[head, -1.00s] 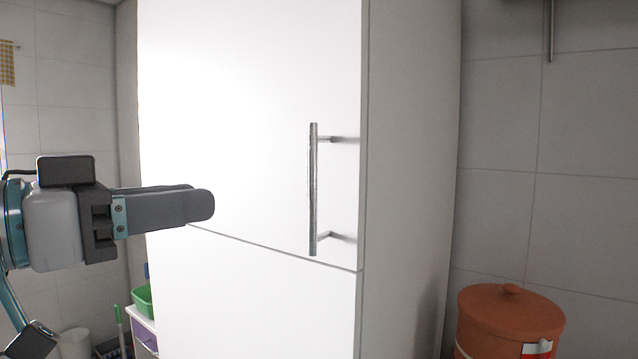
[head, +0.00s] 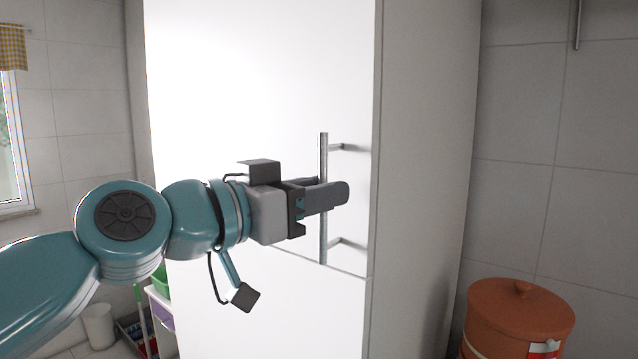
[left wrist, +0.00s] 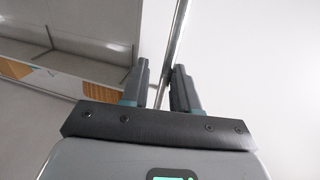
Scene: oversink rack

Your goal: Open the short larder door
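The white larder door (head: 230,120) with the long vertical bar handle (head: 323,150) is shut, its lower edge meeting another white panel. My left gripper (head: 336,194) is at the handle's middle, its near finger crossing in front of the bar. In the left wrist view the handle (left wrist: 179,32) runs between the two spread fingers of the left gripper (left wrist: 161,68). The fingers look open around the bar, with a gap beside it; I cannot tell whether either finger touches it. My right gripper is in neither view.
A white panel (head: 270,310) lies below the door. A terracotta pot with a lid (head: 520,315) stands at the lower right. A white bin (head: 98,327) and a green container (head: 160,281) are at the lower left. A window (head: 12,150) is at far left.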

